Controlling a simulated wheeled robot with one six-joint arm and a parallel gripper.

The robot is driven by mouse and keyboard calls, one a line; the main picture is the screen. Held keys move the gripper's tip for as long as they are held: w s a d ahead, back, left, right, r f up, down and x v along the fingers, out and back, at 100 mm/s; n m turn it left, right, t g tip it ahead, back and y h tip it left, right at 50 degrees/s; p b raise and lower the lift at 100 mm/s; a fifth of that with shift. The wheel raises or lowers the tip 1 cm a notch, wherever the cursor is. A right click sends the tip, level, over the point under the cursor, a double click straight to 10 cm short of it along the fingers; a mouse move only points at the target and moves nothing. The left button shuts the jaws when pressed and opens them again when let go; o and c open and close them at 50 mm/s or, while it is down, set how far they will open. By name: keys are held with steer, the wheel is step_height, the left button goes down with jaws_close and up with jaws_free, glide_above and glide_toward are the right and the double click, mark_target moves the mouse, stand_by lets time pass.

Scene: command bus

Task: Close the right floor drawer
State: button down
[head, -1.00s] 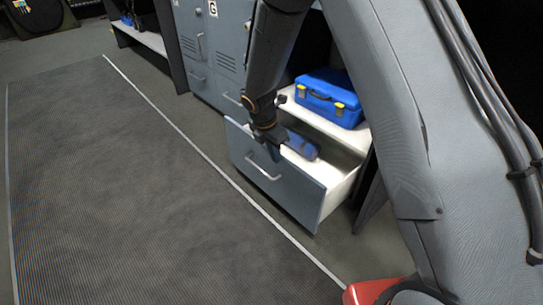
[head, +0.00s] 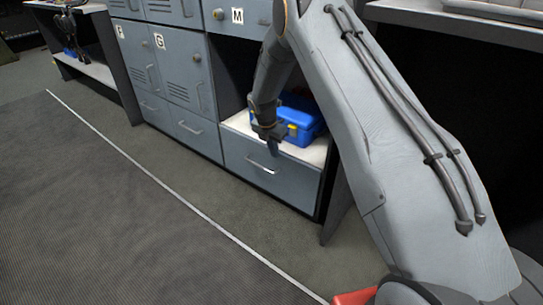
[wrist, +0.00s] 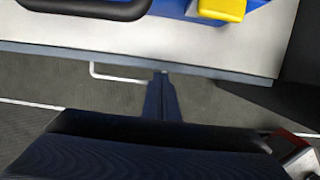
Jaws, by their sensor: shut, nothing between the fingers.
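The right floor drawer (head: 240,169) is grey with a silver bar handle (head: 263,168). It sits under a white shelf, and its front looks flush with the cabinet; no drawer inside shows. My gripper (head: 273,150) points down at the top of the drawer front, near the handle. In the wrist view, my shut fingers (wrist: 162,95) reach to the top edge of the drawer front (wrist: 215,72), right of the handle (wrist: 115,77). Whether they touch the front I cannot tell. Nothing is held.
A blue case (head: 302,115) with yellow latches stands on the white shelf (head: 316,152) just above the drawer. Grey lockers (head: 180,75) and another floor drawer (head: 190,127) are to the left. The floor in front (head: 200,185) is clear.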

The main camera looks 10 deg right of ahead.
steer(key=shift+w+d+r, duration=0.1)
steer(key=shift+w+d, duration=0.15)
steer(key=shift+w, duration=0.05)
